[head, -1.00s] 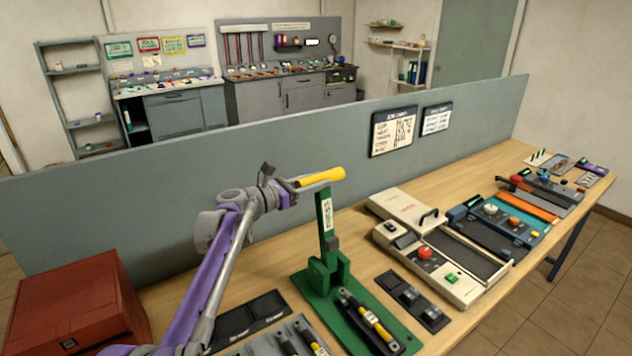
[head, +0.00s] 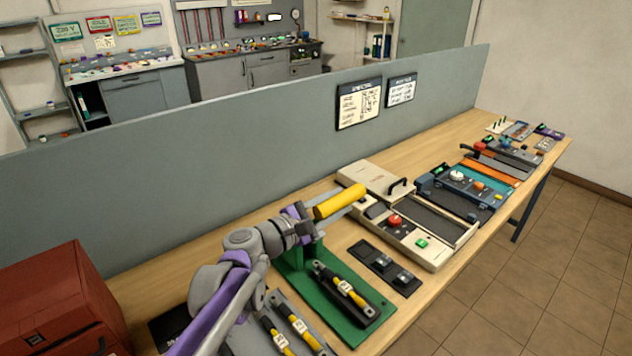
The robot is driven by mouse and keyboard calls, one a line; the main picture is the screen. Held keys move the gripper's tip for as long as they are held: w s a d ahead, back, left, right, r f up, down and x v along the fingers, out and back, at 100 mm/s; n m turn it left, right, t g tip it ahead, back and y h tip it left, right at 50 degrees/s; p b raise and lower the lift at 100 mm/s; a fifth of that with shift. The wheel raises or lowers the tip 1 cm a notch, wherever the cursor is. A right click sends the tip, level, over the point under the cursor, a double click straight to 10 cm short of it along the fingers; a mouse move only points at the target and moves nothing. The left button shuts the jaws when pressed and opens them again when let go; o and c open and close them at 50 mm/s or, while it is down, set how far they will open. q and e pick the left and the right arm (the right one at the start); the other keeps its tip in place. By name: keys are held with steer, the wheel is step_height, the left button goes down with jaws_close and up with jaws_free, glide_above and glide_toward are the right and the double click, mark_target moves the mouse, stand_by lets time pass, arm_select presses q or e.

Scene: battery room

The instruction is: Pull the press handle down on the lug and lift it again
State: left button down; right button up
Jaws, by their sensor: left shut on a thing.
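The press stands on a green base plate (head: 352,334) on the bench. Its yellow handle (head: 339,202) reaches out to the right, tilted slightly, with a grey lever end behind it. My left gripper (head: 304,217) is shut on the handle at its left end. My gripper and arm hide most of the green upright and press head. A cable piece with a black body, white label and yellow section (head: 343,288) lies in a dark holder on the base plate, below and right of the gripper. I cannot make out its lug clearly. My right gripper is not in view.
A grey tray (head: 268,345) with similar cable pieces lies left of the press. A red cabinet (head: 55,300) is at left. A grey partition (head: 230,150) stands behind.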

arm_select(q)
steer(key=s+d+f+m+b, duration=0.2)
steer(key=s+f+m+b, duration=0.1)
steer(key=f, duration=0.4)
steer(key=s+d+f+m+b, duration=0.2)
steer(key=s+d+f+m, duration=0.1)
steer(key=f, duration=0.4)
steer(key=s+d+f+m+b, duration=0.2)
steer(key=s+f+m+b, duration=0.1)
steer(key=f, duration=0.3)
steer(key=shift+s+d+f+m+b, duration=0.2)
steer(key=shift+s+f+m+b, duration=0.15)
steer(key=shift+s, duration=0.25)
steer(key=shift+f+b, duration=0.45)
steer(key=shift+f, duration=0.5)
steer(key=shift+s, duration=0.1)
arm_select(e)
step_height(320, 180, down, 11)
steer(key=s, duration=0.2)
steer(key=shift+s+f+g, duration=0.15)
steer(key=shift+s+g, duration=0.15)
arm_select(q)
steer(key=shift+f, duration=0.15)
steer(key=shift+c, duration=2.2)
jaws_free()
steer(key=shift+a, duration=0.1)
